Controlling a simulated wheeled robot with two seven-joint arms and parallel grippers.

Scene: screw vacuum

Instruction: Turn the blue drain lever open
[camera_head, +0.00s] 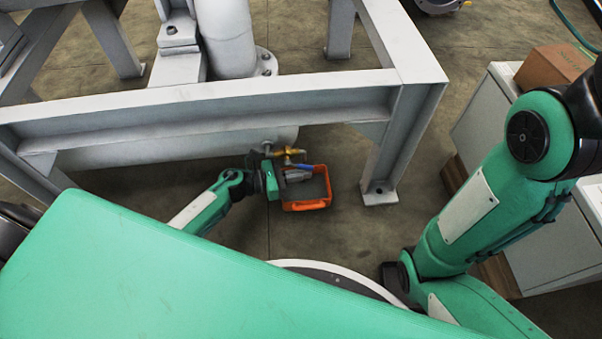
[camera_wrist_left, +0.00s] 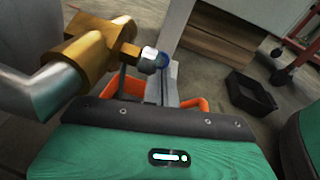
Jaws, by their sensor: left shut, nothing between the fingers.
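A brass drain valve (camera_head: 288,152) sits on the pipe under the grey frame, and its blue lever (camera_head: 305,167) points to the right. In the left wrist view the brass valve (camera_wrist_left: 88,45) is large at upper left, with the blue lever (camera_wrist_left: 163,60) seen nearly end-on beside a round nut. My left gripper (camera_head: 298,174) is shut and empty, just below the lever and above an orange bin (camera_head: 307,205). I cannot tell whether it touches the lever. The wrist view shows its green housing, with the fingers partly hidden. My right gripper is out of view.
The grey steel frame (camera_head: 220,110) spans above the valve, and its leg (camera_head: 382,178) stands right of the bin. A black tray (camera_wrist_left: 250,92) lies on the floor. Floor between bin and leg is free.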

